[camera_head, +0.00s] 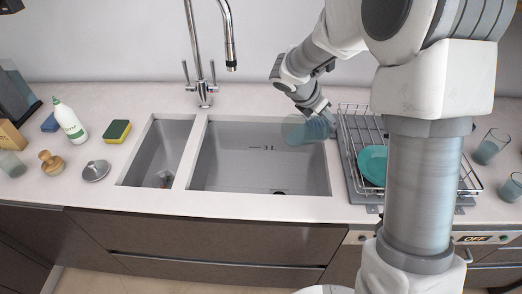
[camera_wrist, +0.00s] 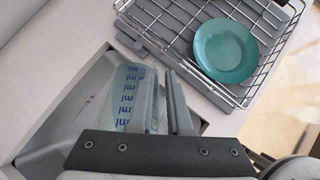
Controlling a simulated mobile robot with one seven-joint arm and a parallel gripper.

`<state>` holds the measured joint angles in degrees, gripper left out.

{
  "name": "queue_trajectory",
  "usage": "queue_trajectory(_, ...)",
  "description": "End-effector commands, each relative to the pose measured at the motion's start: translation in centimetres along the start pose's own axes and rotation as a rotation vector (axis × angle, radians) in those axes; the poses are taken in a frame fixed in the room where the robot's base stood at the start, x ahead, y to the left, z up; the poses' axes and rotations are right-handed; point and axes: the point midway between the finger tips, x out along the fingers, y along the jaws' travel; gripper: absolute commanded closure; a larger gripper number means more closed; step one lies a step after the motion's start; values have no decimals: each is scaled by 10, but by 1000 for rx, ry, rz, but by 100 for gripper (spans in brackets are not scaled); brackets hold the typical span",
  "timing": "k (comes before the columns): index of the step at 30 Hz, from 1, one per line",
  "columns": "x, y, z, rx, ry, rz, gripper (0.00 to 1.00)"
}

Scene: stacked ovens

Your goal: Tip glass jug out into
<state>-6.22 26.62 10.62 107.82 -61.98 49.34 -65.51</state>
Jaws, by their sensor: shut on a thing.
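The glass jug (camera_head: 296,129) is clear and bluish, and it hangs over the back right corner of the large sink basin (camera_head: 235,165). It looks tilted onto its side, with its round end toward the left. In the wrist view the jug (camera_wrist: 128,92) shows blue measuring marks and lies left of the fingers, above the basin. My gripper (camera_head: 322,112) is shut on the jug at its right side; the fingers also show in the wrist view (camera_wrist: 165,85). I cannot tell whether anything is inside the jug.
A wire dish rack (camera_head: 350,122) with a teal plate (camera_head: 373,163) stands right of the sink. The tall tap (camera_head: 203,85) rises behind it. A bottle (camera_head: 70,123), sponge (camera_head: 117,131) and metal lid (camera_head: 95,170) are at left. Drinking glasses (camera_head: 490,147) stand far right.

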Motion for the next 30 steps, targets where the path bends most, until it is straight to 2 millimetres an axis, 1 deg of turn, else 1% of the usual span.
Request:
queue_trajectory(14,0,2,0,1,-7,2,100)
queue_trajectory(30,-3,23,-3,0,-118,3,100)
